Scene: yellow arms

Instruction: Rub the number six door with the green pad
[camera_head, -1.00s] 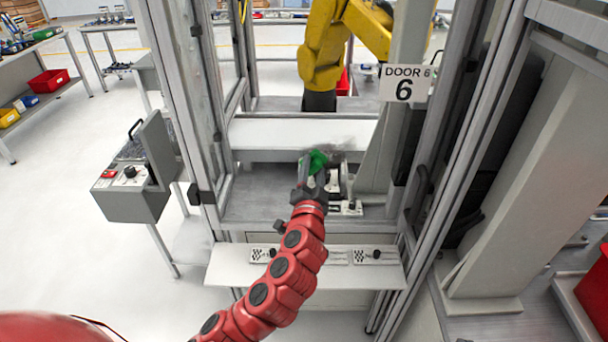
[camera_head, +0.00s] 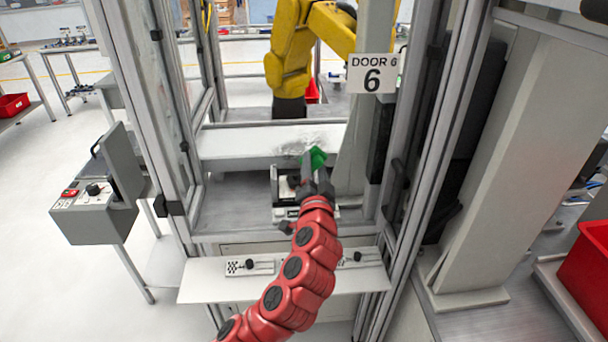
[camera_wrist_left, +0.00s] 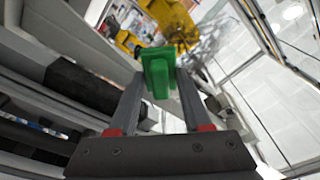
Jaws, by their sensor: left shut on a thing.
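The door marked six stands in the enclosure in front of me, with its white "DOOR 6" sign (camera_head: 373,73) at the upper right of the opening. My left gripper (camera_head: 315,172) is shut on the green pad (camera_head: 318,157) and holds it up in front of the opening, below and left of the sign. In the left wrist view the pad (camera_wrist_left: 159,72) sits between the fingertips. A faint grey smudge (camera_head: 305,145) shows just left of the pad. I cannot tell whether the pad touches the door's pane. My right gripper is not in view.
A yellow robot arm (camera_head: 290,65) stands inside the enclosure. Metal posts frame the opening on both sides. A white ledge (camera_head: 215,283) juts out below. A grey control box (camera_head: 95,205) stands at left, and a red bin (camera_head: 588,265) at right.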

